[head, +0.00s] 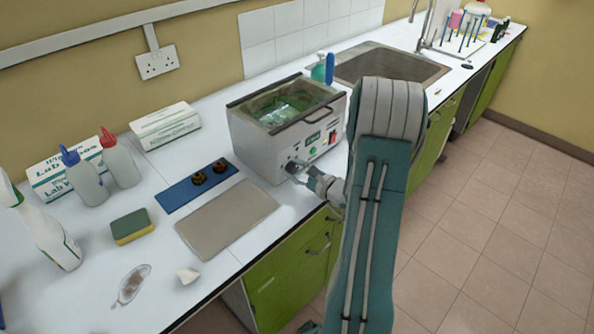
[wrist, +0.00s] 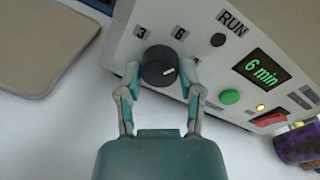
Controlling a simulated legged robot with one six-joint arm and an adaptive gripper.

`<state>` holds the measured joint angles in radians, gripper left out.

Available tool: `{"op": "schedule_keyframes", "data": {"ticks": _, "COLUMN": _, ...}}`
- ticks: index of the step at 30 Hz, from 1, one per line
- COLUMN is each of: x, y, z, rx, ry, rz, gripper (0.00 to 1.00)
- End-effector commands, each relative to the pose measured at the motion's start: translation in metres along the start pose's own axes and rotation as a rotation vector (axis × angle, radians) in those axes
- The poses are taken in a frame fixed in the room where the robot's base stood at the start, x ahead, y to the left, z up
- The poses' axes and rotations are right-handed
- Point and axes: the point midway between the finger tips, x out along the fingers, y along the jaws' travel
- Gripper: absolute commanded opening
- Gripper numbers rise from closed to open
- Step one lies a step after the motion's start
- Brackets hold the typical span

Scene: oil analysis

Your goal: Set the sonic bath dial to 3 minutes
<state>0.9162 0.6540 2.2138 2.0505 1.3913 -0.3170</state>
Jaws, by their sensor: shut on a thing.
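The sonic bath (head: 262,147) is a grey box with an open basin on the counter, its front panel toward me. In the wrist view, its black dial (wrist: 160,68) has a white pointer mark and sits below the labels "3" (wrist: 141,31) and "6" (wrist: 180,32). The pointer is on the dial's right side. The green display (wrist: 262,69) reads "6 min". My gripper (wrist: 160,76) is shut on the dial, one finger on each side. In the head view, my gripper (head: 300,169) is at the lower left of the bath's front panel.
A green button (wrist: 229,97) and a red switch (wrist: 269,118) are right of the dial. A sink (head: 392,64) is behind.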

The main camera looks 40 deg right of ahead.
Motion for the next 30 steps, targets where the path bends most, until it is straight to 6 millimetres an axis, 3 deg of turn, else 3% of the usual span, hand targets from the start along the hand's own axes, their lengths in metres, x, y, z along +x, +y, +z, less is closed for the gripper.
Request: {"op": "schedule_keyframes", "data": {"ticks": 30, "x": 0.0014, "y": 0.0034, "z": 0.0014, "rx": -0.961, "ry": 0.078, "rz": -0.002, "gripper": 0.01}}
